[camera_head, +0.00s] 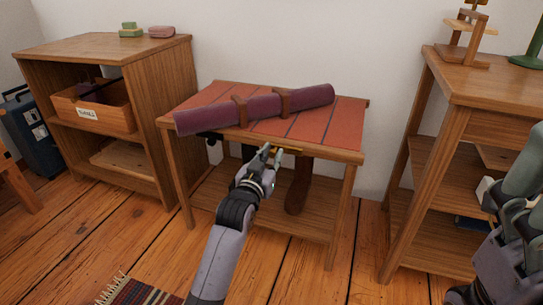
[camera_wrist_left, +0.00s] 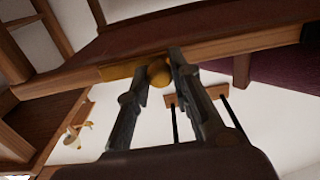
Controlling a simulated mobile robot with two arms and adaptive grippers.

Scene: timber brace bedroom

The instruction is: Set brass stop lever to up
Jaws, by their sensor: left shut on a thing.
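The brass stop lever (camera_head: 288,151) is at the front edge of the small table (camera_head: 345,157), under its top. In the left wrist view, a brass plate (camera_wrist_left: 120,71) sits on the table's edge with a round brass knob (camera_wrist_left: 159,73) at one end. My left gripper (camera_head: 268,151) is at the table's front edge. In the left wrist view its two fingers (camera_wrist_left: 160,68) are shut around the knob, one on each side. Whether the lever is up or down is hard to tell. Part of my right arm shows at the right edge; its jaws are not clear.
A purple roll (camera_head: 270,107) with brown straps lies on the red slatted tabletop. A shelf unit (camera_head: 95,48) with a labelled crate (camera_head: 95,113) stands left, a taller wooden shelf (camera_head: 470,90) right. A striped rug (camera_head: 135,293) lies on the floor.

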